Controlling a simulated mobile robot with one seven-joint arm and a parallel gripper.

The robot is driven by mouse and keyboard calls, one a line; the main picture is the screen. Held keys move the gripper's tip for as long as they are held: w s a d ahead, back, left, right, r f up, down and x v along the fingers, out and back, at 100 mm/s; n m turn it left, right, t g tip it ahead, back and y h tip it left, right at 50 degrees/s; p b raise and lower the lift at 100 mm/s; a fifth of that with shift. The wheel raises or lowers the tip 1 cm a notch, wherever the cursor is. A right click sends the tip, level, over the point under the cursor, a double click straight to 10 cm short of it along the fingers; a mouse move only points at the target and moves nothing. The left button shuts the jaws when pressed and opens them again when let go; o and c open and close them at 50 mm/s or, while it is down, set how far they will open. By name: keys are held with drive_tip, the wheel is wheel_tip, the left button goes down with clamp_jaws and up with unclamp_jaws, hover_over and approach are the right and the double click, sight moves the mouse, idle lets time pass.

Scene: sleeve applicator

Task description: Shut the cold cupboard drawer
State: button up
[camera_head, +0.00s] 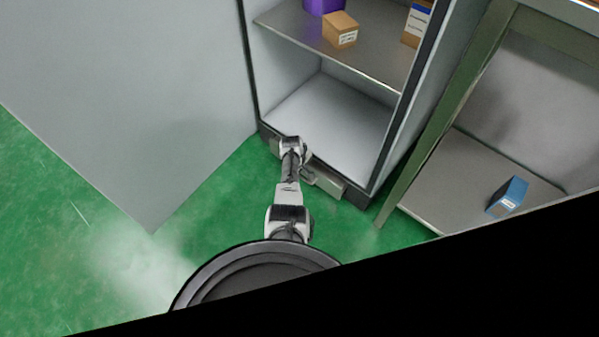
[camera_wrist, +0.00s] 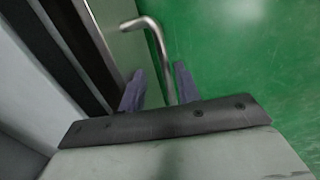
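The cold cupboard (camera_head: 330,115) stands open, with its large door swung to the left. Its low grey drawer (camera_head: 328,181) is at the base and looks to stick out slightly from the dark plinth; how far is hard to tell. In the wrist view the drawer front (camera_wrist: 128,48) carries a bent metal bar handle (camera_wrist: 158,42). My gripper (camera_wrist: 160,88) is open, with a finger on each side of the handle bar. I cannot tell whether either finger touches it. In the head view my arm covers the drawer's left part.
The open cupboard door (camera_head: 130,90) fills the left side. A shelf (camera_head: 290,32) inside holds a brown box (camera_head: 340,29) and other packages. At right is a green-framed bench (camera_head: 440,115) with a blue box (camera_head: 508,196) on its lower shelf. Green floor (camera_head: 225,205) is clear in front.

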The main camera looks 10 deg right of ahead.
drive_tip(key=p+v, duration=0.7)
drive_tip(key=v, duration=0.6)
drive_tip(key=shift+r, duration=0.4)
